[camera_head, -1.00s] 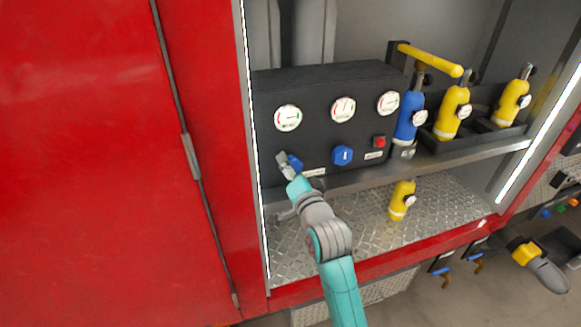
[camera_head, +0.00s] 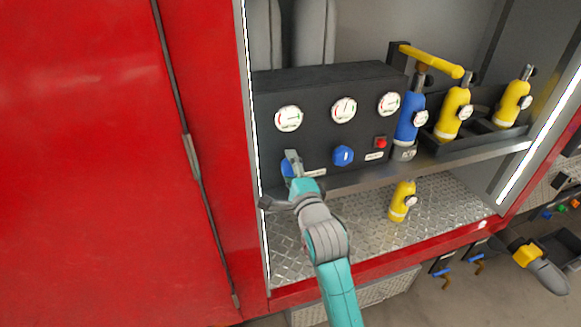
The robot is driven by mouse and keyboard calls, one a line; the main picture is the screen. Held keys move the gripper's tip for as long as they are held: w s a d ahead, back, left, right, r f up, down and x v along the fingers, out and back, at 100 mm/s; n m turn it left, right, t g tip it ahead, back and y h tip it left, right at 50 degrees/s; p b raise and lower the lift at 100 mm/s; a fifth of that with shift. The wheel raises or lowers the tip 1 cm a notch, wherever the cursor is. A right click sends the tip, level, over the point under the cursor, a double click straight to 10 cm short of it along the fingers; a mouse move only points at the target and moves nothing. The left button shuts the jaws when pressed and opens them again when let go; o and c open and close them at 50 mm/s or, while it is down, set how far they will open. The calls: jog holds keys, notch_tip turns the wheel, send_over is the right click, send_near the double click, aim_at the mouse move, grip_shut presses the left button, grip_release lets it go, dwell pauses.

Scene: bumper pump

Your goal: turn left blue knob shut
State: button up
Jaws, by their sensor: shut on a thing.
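The left blue knob (camera_head: 286,168) sits low on the left of the black panel (camera_head: 320,96). It is partly hidden behind my gripper (camera_head: 292,163), and only its left part shows. My gripper is at the knob, shut on it, with my arm coming up from below right. A second blue knob (camera_head: 343,156) stands clear to the right on the same panel. The marking on the left knob is too small to read.
Blue and yellow bottles (camera_head: 409,118) stand to the right. A small yellow bottle (camera_head: 402,201) stands on the diamond-plate floor below. A red door (camera_head: 90,160) fills the left.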

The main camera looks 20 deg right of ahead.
jog(key=shift+m, duration=0.3)
jog(key=o, duration=1.2)
jog(key=shift+c, duration=0.2)
jog(key=shift+s, duration=0.1)
jog(key=s, duration=1.1)
jog(key=shift+s+f, duration=0.35)
jog(key=shift+s, duration=0.05)
